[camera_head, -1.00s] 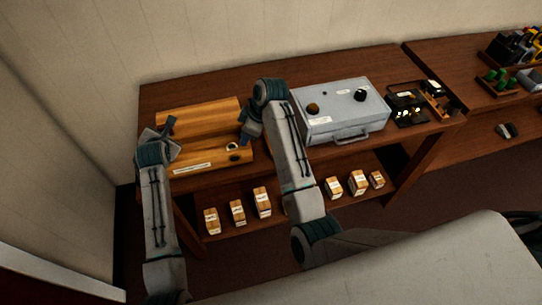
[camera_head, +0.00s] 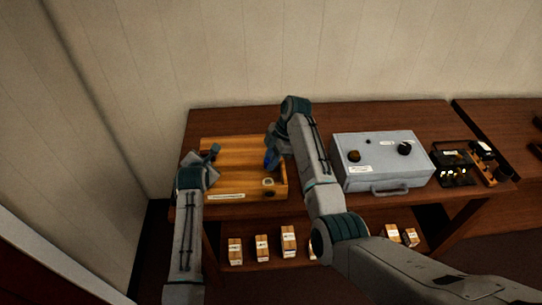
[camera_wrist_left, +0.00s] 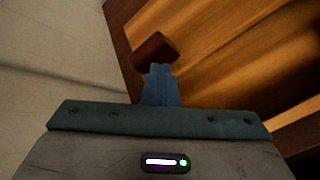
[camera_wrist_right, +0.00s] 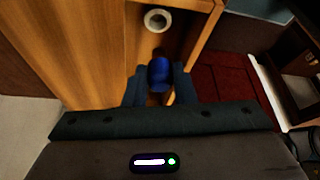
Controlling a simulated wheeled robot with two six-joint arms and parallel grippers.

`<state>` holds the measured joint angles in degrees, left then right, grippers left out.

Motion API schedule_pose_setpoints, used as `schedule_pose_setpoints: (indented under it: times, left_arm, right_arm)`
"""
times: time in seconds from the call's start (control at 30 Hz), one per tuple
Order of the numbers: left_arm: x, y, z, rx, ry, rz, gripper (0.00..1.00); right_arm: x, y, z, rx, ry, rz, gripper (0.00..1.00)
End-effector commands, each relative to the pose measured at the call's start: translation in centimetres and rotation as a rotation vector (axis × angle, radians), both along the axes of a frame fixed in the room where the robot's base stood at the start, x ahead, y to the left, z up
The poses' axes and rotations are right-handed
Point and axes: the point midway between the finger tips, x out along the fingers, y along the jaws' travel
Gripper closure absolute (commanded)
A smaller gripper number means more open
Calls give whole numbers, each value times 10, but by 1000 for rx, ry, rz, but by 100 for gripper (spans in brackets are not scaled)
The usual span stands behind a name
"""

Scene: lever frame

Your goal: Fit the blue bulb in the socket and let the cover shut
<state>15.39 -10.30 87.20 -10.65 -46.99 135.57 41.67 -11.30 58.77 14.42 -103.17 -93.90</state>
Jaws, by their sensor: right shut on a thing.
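The wooden lever frame (camera_head: 232,182) stands at the left of the bench. Its pale ring-shaped socket (camera_head: 268,182) is uncovered at the front right and also shows in the right wrist view (camera_wrist_right: 158,20). My right gripper (camera_wrist_right: 160,82) is shut on the blue bulb (camera_wrist_right: 160,72), just short of the socket and apart from it. The bulb also shows in the head view (camera_head: 271,160). My left gripper (camera_wrist_left: 161,72) has its fingers together at a dark red-brown block (camera_wrist_left: 153,48) by the frame's left side; whether they touch is unclear. I cannot make out the cover's exact position.
A grey case (camera_head: 382,162) with dark knobs and a front handle stands right of the frame. A black tray of small parts (camera_head: 453,165) is further right. Several small boxes (camera_head: 288,241) stand on the lower shelf.

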Motion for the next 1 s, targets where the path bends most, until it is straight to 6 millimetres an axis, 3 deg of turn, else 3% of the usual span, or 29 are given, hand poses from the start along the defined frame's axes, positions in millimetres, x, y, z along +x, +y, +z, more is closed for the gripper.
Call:
schedule_pose_setpoints:
  times: [1.0]
  left_arm:
    - [1,0,1,0,-1,0,100]
  right_arm:
    - [0,0,-67,0,2,-1,98]
